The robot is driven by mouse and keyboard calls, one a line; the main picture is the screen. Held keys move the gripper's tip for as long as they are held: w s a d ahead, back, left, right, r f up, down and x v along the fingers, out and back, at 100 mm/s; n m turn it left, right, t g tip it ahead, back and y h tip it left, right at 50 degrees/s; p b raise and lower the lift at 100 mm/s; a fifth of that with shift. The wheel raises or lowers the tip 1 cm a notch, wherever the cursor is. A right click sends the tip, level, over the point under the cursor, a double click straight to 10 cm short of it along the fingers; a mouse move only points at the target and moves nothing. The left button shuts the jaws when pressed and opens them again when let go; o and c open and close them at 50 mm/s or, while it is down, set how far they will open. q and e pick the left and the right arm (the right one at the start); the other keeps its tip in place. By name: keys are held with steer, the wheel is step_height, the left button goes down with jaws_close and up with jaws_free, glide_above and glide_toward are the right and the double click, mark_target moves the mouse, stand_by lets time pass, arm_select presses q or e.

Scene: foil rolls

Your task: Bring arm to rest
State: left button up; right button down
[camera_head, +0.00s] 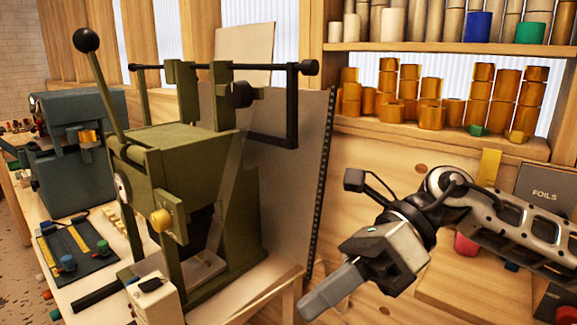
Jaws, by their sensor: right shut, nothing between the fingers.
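My right gripper (330,292) shows at the lower right, at the end of my right arm (500,215) that comes in from the right edge. Its fingers are together, with nothing held between them. It points down and to the left, in front of the wooden bench area and to the right of the green machine. It looks clear of the machine. My left gripper and left arm are not in this view.
A green lever machine (185,165) with a black-knobbed handle stands on the bench at left centre. A dark grey-green machine (75,165) is behind it. Shelves (450,48) at the back right hold several gold foil rolls (478,90). A dark box marked FOILS (545,190) is at the right.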

steer(key=w+a+m+t+y+p, duration=0.1)
steer(key=w+a+m+t+y, duration=0.2)
steer(key=m+y, duration=0.35)
steer(key=w+a+m+t+y, duration=0.1)
steer(key=a+m+t+y, duration=0.3)
steer(key=m, duration=0.4)
steer(key=w+d+f+m+t+h+p, duration=0.15)
steer(key=d+f+m+t+h, duration=0.3)
steer(key=m+t, duration=0.45)
steer(key=w+d+f+m+t+h, duration=0.35)
steer(key=f+m+t, duration=0.25)
steer(key=m, duration=0.5)
steer(key=s+d+f+m+g+h, duration=0.2)
steer(key=s+d+f+m+h, duration=0.1)
steer(key=f, duration=0.5)
steer(key=s+d+f+m+g+h, duration=0.2)
steer(key=s+d+f+m+h, duration=0.2)
steer(key=f, duration=0.5)
steer(key=s+d+f+m+g+h, duration=0.2)
steer(key=s+d+f+m+h, duration=0.2)
steer(key=s+f+m, duration=0.3)
steer(key=shift+s+f+h+p, duration=0.3)
steer(key=shift+s+f+h, duration=0.05)
steer(key=shift+s+f, duration=0.55)
